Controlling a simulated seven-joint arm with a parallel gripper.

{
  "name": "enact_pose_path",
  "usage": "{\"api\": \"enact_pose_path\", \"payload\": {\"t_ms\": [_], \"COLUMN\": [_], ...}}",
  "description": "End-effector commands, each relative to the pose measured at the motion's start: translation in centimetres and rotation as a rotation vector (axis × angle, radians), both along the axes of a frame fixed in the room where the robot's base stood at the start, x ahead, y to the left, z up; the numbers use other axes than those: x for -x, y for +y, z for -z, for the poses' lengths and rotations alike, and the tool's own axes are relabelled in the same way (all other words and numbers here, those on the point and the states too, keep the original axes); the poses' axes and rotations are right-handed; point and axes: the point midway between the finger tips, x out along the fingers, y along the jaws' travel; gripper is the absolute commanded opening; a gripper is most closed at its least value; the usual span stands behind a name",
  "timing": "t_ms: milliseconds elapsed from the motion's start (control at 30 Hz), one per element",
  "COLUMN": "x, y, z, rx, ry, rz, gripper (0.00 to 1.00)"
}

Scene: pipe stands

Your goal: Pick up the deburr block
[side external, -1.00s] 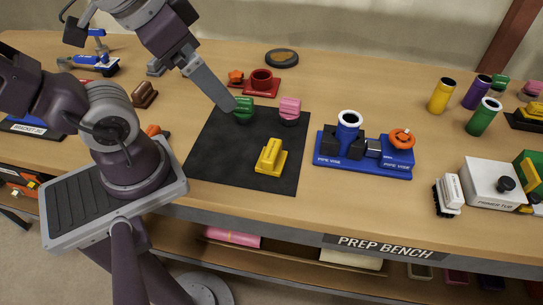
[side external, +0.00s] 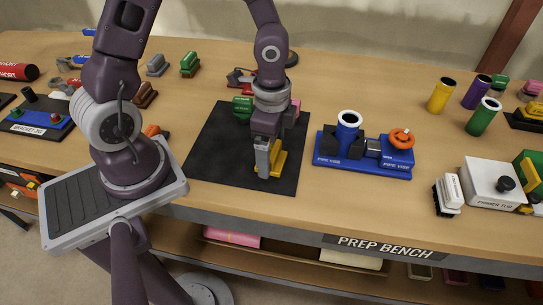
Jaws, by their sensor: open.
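Three labelled blocks stand on a black mat (side external: 221,155): a yellow block (side external: 280,163) near its front, a green block (side external: 242,104) at the back and a pink block (side external: 296,112) at the back right. Their labels are too small to read, so I cannot tell by text which is the deburr block. My gripper (side external: 266,167) points down at the yellow block, with its jaws open. It hides much of the yellow block, and I cannot tell whether a finger touches it. My wrist covers most of the pink block.
A blue pipe vise (side external: 335,160) with an orange wheel stands just right of the mat. Yellow (side external: 441,96), purple (side external: 477,92) and green (side external: 484,116) pipes stand farther right, behind a white primer tub (side external: 490,188). The left part of the mat is clear.

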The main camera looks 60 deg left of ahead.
Motion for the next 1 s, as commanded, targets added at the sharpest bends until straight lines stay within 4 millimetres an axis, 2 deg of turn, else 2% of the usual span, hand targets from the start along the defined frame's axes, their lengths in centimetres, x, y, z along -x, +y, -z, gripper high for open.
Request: {"api": "enact_pose_path", "payload": {"t_ms": [67, 267, 633, 867, 1000], "x": [0.1, 0.0, 0.0, 0.0, -0.1], "y": [0.0, 0.0, 0.0, 0.0, 0.1], "z": [0.6, 0.7, 0.6, 0.5, -1.2], "rx": [-0.001, -0.001, -0.001, -0.001, -0.002], "ry": [0.002, 0.000, 0.000, 0.000, -0.005], "rz": [0.000, -0.002, -0.002, -0.003, -0.006], "gripper": [0.94, 0.94, 0.22, 0.22, 0.22]}}
